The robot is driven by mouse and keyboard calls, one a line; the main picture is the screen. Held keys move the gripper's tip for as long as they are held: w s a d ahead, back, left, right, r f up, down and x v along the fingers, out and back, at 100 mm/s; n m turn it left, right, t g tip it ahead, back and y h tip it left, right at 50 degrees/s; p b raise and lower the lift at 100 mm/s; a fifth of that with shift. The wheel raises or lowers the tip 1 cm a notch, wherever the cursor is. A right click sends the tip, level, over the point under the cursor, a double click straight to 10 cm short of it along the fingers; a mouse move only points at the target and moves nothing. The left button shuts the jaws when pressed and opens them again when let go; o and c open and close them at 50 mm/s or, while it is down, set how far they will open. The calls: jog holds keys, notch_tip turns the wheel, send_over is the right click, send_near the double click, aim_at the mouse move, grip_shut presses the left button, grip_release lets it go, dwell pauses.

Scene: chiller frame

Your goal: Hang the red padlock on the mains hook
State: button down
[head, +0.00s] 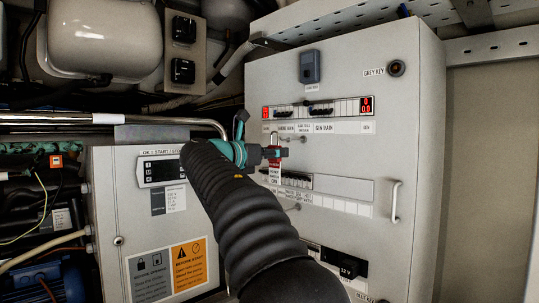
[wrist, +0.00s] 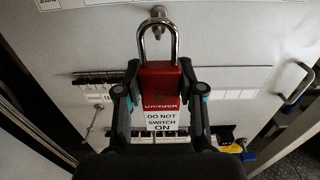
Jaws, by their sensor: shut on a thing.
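My gripper (wrist: 160,85) is shut on the red padlock (wrist: 158,76), one finger on each side of its body. The padlock is upright with its steel shackle (wrist: 158,42) on top, and a "DANGER DO NOT SWITCH ON" tag (wrist: 160,118) below. A metal hook (wrist: 158,14) on the panel shows at the top of the shackle in the wrist view; I cannot tell whether the shackle is over it. In the head view my gripper (head: 274,153) is close to the cabinet front, below the upper switch row, and partly hides the red padlock (head: 274,139).
The grey cabinet (head: 420,150) carries an upper breaker row (head: 318,108), a lower row (head: 340,186) and a protruding handle (head: 395,201). Another hook (head: 294,206) sits lower. A yellow object (wrist: 232,149) shows at the lower right in the wrist view. A lower box (head: 120,200) stands left.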

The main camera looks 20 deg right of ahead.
jog(key=shift+w+d+f, duration=0.2)
jog(key=shift+w+d, duration=0.05)
jog(key=shift+d, duration=0.4)
jog(key=shift+w+d+f, duration=0.15)
jog(key=shift+w+d, duration=0.05)
jog(key=shift+d, duration=0.45)
jog(key=shift+w+d+f, duration=0.2)
jog(key=shift+w+d, duration=0.05)
jog(key=shift+d, duration=0.4)
jog(key=shift+f, duration=0.1)
jog(key=c, duration=0.6)
grip_release()
jog(key=shift+c, duration=0.2)
